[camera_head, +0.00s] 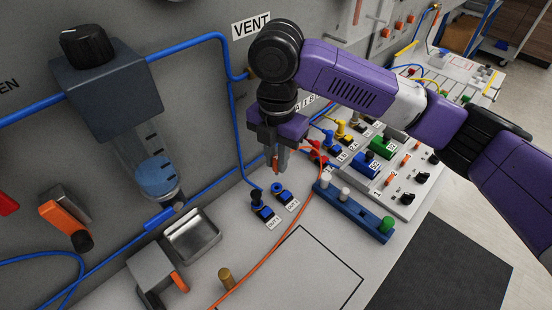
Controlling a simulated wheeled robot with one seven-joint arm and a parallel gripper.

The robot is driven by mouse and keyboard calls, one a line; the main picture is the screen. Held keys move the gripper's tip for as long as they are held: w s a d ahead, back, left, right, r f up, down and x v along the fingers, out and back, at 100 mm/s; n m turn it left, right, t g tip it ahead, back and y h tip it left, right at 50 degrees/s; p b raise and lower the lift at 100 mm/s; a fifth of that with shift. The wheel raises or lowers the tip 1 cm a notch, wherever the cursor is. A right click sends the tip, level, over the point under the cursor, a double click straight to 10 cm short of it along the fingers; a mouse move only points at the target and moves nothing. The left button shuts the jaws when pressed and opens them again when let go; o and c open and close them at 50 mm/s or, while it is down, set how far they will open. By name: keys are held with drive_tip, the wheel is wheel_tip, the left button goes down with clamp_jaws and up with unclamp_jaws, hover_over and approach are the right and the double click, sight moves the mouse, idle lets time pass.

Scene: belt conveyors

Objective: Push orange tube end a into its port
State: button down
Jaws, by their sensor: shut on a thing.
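My gripper (277,168) points down and is shut on an orange piece (275,163), which looks like an end of the orange tube. The orange tube (262,262) curves from the bottom edge up across the bench towards the red fittings (315,150); its far stretch is partly hidden. Two blue port fittings stand on the bench below my gripper. The left one (262,211) has a black top and a blue tube reaches it. The right one (281,194) has an open-looking ring top. My gripper is above them and apart. I cannot tell which port belongs to end a.
A blue rail with white and green caps (352,212) lies right of the ports. A valve panel (405,175) stands behind it. A metal tray (192,237), a grey block (153,270) and a brass post (226,279) are left and front. The outlined bench area (305,275) is clear.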

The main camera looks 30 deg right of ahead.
sight(276, 174)
drive_tip(key=shift+f, duration=0.15)
drive_tip(key=shift+f+b, duration=1.15)
drive_tip(key=shift+f, duration=0.85)
drive_tip(key=shift+f+p, duration=0.1)
drive_tip(key=shift+p, duration=0.25)
drive_tip(key=shift+f, duration=1.2)
idle(1.9)
drive_tip(key=c, duration=1.3)
unclamp_jaws()
